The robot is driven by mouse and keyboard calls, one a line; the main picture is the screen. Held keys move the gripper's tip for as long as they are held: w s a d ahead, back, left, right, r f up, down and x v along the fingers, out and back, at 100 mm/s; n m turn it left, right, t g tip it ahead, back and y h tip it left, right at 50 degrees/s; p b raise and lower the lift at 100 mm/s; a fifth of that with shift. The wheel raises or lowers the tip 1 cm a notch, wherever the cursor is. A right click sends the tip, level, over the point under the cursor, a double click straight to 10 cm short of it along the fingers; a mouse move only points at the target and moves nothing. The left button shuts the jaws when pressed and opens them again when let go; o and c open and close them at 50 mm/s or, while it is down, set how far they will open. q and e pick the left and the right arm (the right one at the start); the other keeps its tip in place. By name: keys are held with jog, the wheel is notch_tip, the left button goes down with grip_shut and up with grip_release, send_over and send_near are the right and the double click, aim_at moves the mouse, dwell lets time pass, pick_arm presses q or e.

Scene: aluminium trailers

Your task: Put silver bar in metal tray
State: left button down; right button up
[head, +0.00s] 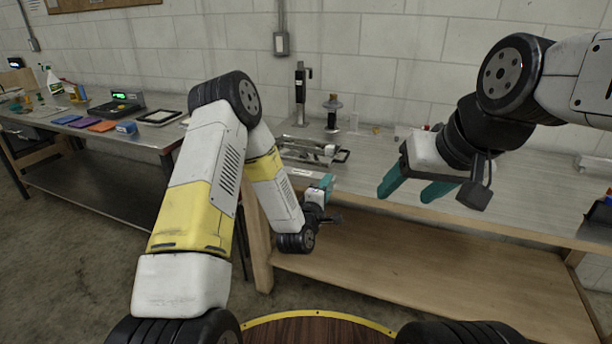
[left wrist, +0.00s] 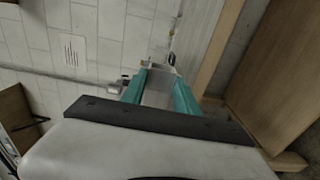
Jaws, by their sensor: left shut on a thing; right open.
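My left gripper (head: 326,186) is low at the front edge of the right workbench, its teal fingers shut on a pale silver piece, seemingly the silver bar. In the left wrist view this silver bar (left wrist: 158,94) shows between the two fingers (left wrist: 160,82). In the head view the bar is mostly hidden by the gripper. The metal tray (head: 312,150), grey with a dark handle at its right end, lies on the bench behind and above my left gripper. My right gripper (head: 407,193) is open and empty, in front of the bench, right of the tray.
The right workbench (head: 480,205) has clear room right of the tray. A left bench (head: 80,135) holds a scale, coloured flat pieces and a spray bottle.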

pick_arm(q)
jog(key=w+a+f, duration=0.1)
jog(key=w+f, duration=0.1)
jog(key=w, duration=0.4)
jog(key=w+f, duration=0.2)
jog(key=w, duration=0.5)
jog(key=shift+a+f, duration=0.3)
jog(key=shift+a, duration=0.1)
jog(key=shift+f, duration=0.1)
jog(key=c, duration=0.9)
grip_release()
jog(key=shift+f, duration=0.1)
